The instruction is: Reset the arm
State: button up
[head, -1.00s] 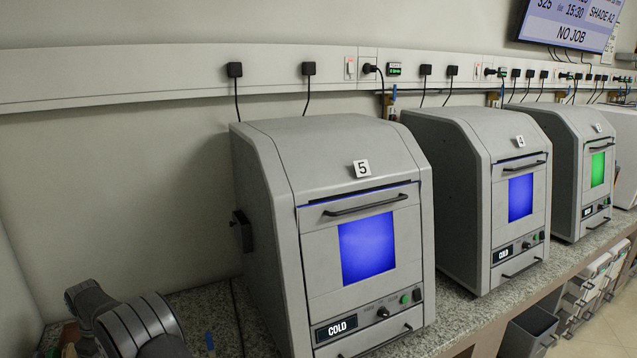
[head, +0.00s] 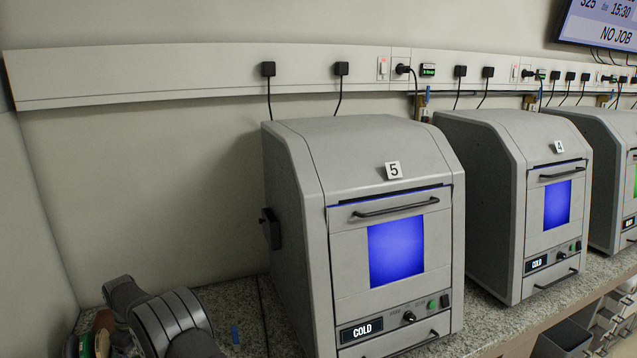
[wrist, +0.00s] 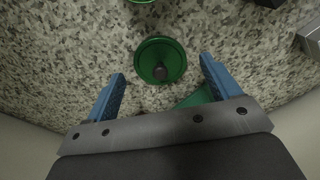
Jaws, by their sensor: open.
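My gripper (wrist: 162,85) shows in the wrist view with its two blue fingers spread wide apart and nothing held between them. It is above a speckled grey counter (wrist: 75,50). A round green piece with a dark knob in its middle (wrist: 155,48) lies on the counter just past the fingertips. Another green thing (wrist: 194,98) is partly hidden behind the right finger and the gripper body. In the head view my arm is at the lower left, and the gripper's fingers cannot be made out there.
A grey machine numbered 5 (head: 345,160), with a blue-lit window and a COLD display, stands right of my arm. Machine 4 (head: 515,150) and another (head: 609,140) stand further right. A wall is close at the left.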

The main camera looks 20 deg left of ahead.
jog(key=shift+f, duration=0.55)
notch_tip(320, 180, up, 4)
jog(key=w+d+r, duration=0.7)
jog(key=d, duration=0.2)
jog(key=s, duration=0.7)
jog(key=f, duration=0.8)
jog(key=shift+w+d+f, duration=0.2)
jog(key=shift+d+f, duration=0.1)
jog(key=shift+d, duration=0.1)
jog(key=shift+a+r, duration=0.1)
jog(key=shift+r, duration=0.1)
jog(key=shift+w+r, duration=0.2)
jog(key=shift+r, duration=1.95)
jog(key=o, duration=0.4)
